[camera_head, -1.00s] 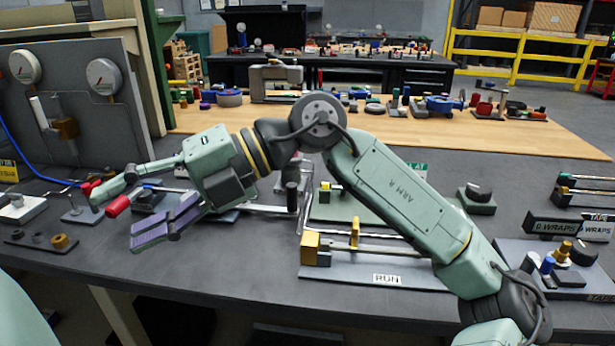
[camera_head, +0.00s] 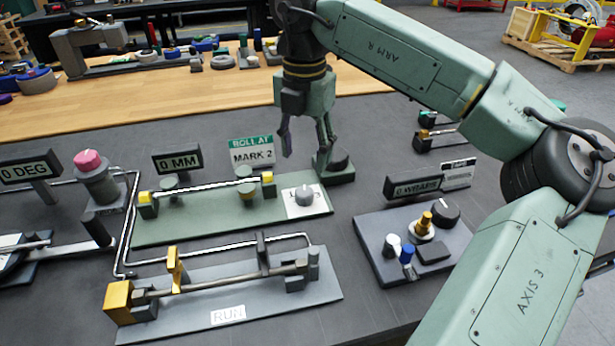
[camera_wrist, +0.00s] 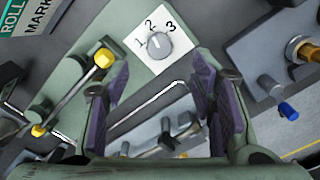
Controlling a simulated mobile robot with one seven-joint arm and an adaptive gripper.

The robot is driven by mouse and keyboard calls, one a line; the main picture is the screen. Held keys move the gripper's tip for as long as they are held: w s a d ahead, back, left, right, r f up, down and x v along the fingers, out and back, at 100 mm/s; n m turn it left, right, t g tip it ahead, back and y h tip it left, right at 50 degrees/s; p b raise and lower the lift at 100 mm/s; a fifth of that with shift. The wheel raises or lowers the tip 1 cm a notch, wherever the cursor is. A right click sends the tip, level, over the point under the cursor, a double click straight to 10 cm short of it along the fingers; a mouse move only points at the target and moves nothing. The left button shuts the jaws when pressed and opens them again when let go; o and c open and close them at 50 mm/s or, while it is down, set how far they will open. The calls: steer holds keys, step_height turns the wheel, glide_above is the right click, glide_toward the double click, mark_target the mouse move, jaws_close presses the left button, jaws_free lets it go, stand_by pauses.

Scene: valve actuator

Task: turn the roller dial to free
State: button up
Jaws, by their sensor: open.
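The roller dial is a grey knob (camera_head: 305,195) on a white plate at the right end of a green base (camera_head: 230,224). In the wrist view the knob (camera_wrist: 159,43) sits below printed marks 1, 2 and 3; which one it points to is too small to tell. No "free" label is legible. A sign (camera_head: 252,152) reads "ROLL AT MARK 2". My gripper (camera_head: 305,148) is open and points down above and slightly behind the knob, apart from it. In the wrist view the purple-padded fingers (camera_wrist: 162,85) are spread, with the knob beyond the gap between them.
In front lies the RUN station (camera_head: 228,314) with rods and a yellow block. Right is a grey plate (camera_head: 365,240) with knobs and a "0 WRAPS" display (camera_head: 412,187). Left stands a pink-topped post (camera_head: 88,162). A dark block (camera_head: 336,165) is close behind the dial.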

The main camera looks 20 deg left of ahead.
mark_target(305, 190)
step_height(305, 190, down, 9)
steer(key=shift+r+p, duration=0.15)
steer(key=shift+p, duration=0.8)
steer(key=shift+c, duration=0.5)
steer(key=c, duration=1)
